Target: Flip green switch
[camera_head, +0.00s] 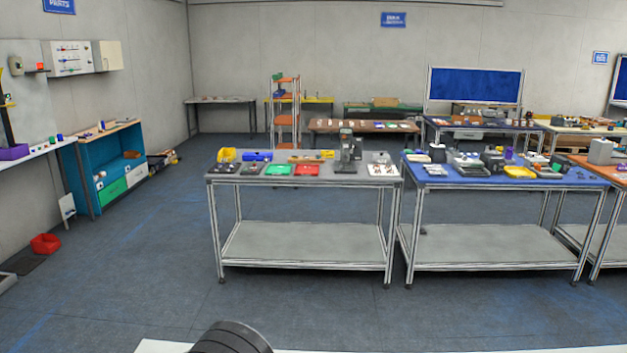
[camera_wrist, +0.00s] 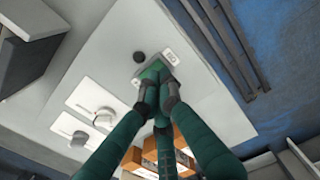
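In the wrist view, a pale panel (camera_wrist: 125,40) fills the middle, seen at a tilt. A green piece (camera_wrist: 152,70), which looks like the green switch, sits on it, partly hidden behind my fingertips. My gripper (camera_wrist: 155,95) has dark green fingers that come together over the panel, right at the green piece. The fingers look shut, with nothing clearly held; I cannot tell whether they touch the green piece. My gripper is not in the head view.
On the panel are a dark round knob (camera_wrist: 139,57) and two white plates with grey knobs, the upper one (camera_wrist: 98,100) and the lower one (camera_wrist: 80,135). An orange box (camera_wrist: 180,150) shows behind the fingers. In the head view, a grey workbench (camera_head: 305,182) stands ahead.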

